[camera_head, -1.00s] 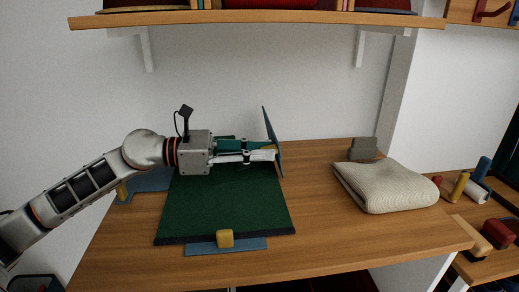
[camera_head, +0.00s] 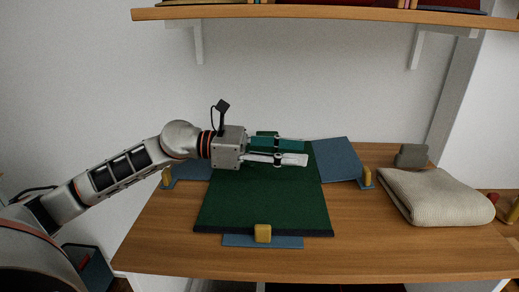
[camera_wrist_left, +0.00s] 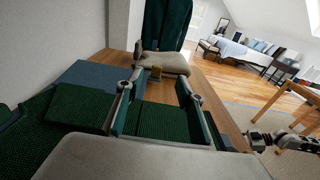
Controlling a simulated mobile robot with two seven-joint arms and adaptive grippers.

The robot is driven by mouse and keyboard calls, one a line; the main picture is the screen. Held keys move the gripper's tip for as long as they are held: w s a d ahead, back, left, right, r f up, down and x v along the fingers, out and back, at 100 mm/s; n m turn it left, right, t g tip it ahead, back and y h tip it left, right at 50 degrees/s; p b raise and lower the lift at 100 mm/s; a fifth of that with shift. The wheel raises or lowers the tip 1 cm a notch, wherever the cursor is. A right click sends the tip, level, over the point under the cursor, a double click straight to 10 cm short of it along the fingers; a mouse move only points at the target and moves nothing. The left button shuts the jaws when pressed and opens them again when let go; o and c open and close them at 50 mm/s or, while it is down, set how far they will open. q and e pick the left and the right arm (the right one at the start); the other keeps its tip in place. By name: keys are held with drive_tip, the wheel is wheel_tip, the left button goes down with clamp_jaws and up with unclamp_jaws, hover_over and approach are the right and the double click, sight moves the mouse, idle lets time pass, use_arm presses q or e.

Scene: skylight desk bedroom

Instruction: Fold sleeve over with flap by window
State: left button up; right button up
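A dark green garment (camera_head: 262,200) lies flat on the folding board on the desk; its surface also fills the lower left wrist view (camera_wrist_left: 160,122). The board's blue flap on the right (camera_head: 338,162) lies flat, with a yellow handle (camera_head: 367,177) at its outer end. A raised layer of green cloth (camera_wrist_left: 82,108) lies near that flap in the left wrist view. My left gripper (camera_head: 297,151) is over the upper part of the garment. Its fingers (camera_wrist_left: 158,95) are apart with nothing between them. My right gripper seems to show small at the right of the left wrist view (camera_wrist_left: 262,141).
Blue flaps with yellow handles also lie flat at the left (camera_head: 190,171) and front (camera_head: 262,241). A folded beige cloth (camera_head: 436,197) and a grey block (camera_head: 411,156) are on the right of the desk. A shelf (camera_head: 330,13) hangs above. The desk front is clear.

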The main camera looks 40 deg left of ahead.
use_arm(q)
drive_tip(key=shift+v, duration=4.6)
drive_tip(key=shift+f, duration=0.2)
